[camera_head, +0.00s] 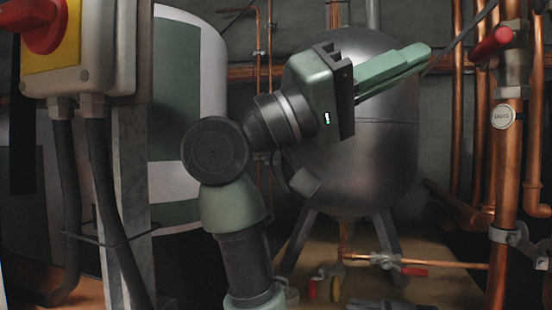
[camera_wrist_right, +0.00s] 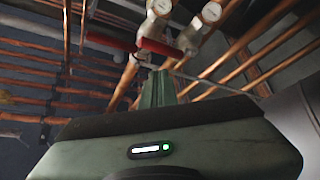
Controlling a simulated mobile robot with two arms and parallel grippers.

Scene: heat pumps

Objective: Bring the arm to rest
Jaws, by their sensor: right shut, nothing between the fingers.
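My right arm rises from the bottom middle of the head view, bends at a round dark joint and points up to the right. My right gripper (camera_head: 428,50) has its green fingers together with nothing between them. It is raised in front of the grey metal tank (camera_head: 375,160). In the right wrist view the shut fingers (camera_wrist_right: 158,78) point toward a red valve handle (camera_wrist_right: 160,48) and copper pipes. I cannot tell the gap between fingertips and pipes. My left gripper is not in either view.
A switch box (camera_head: 95,50) with a red knob stands at the left, with dark cables below it. A white and green cylinder (camera_head: 190,110) stands behind it. At the right, a copper pipe (camera_head: 507,180) carries a red-handled valve (camera_head: 492,45). Another red-handled valve (camera_head: 413,271) sits low.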

